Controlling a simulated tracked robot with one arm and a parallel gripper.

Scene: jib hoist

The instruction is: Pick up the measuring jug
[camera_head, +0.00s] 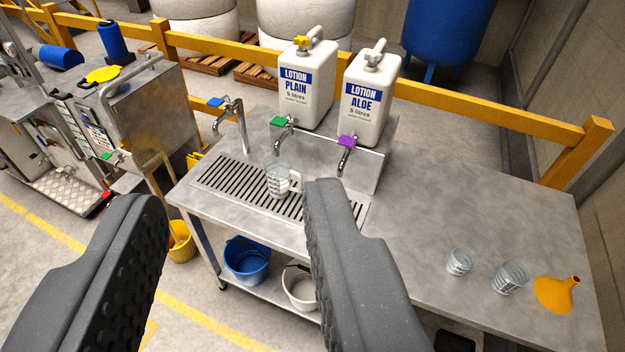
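The measuring jug (277,182) is clear with white markings and a handle on its right side. It stands upright on the slotted drain grate of the metal table, below the tap with the green handle (283,121). It seems to hold some pale content, but I cannot tell how much. My gripper (238,202) is open and empty, its two dark ridged fingers wide apart in the foreground. The jug shows beyond the fingertips, nearer the right finger in the picture. The gripper does not appear to touch it.
Lotion jugs, PLAIN (306,85) and ALOE (370,100), stand behind the taps. A purple-handled tap (347,142) and a blue-handled tap (228,112) flank the green one. Two clear cups (460,261) (510,277) and an orange funnel (556,293) stand at right. Buckets (246,259) sit below.

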